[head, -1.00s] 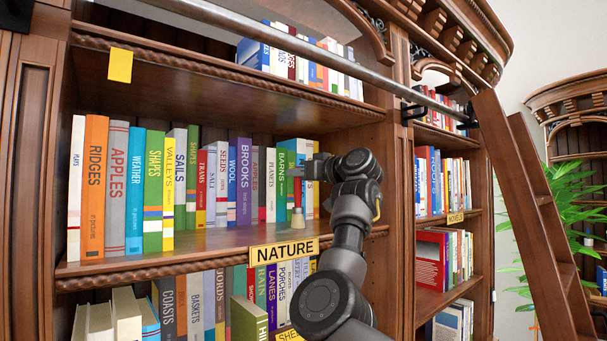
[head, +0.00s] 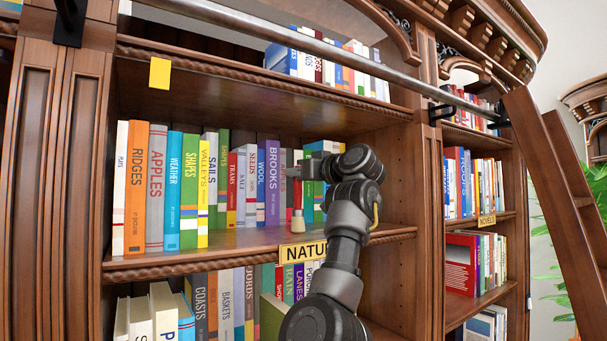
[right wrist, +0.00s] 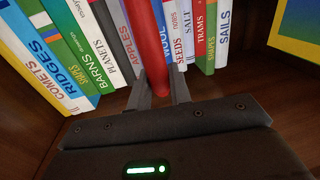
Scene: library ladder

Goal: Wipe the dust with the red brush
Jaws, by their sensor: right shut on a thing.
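The red brush (head: 298,196) is held upright over the shelf with the NATURE label, in front of the row of books. Its pale lower end (head: 297,223) is at or just above the shelf board; I cannot tell whether it touches. My right gripper (head: 298,171) is shut on its red handle. In the right wrist view the red handle (right wrist: 149,55) stands between the two fingers (right wrist: 159,92), and its lower end is hidden. I cannot make out any dust on the shelf board (head: 220,242). My left gripper is not in view.
A row of upright books (head: 157,188) stands close behind the brush. The NATURE label (head: 299,252) is on the shelf edge, partly covered by my arm. A metal rail (head: 330,52) crosses above, and a wooden ladder (head: 555,190) leans at the right. The shelf front left of the brush is free.

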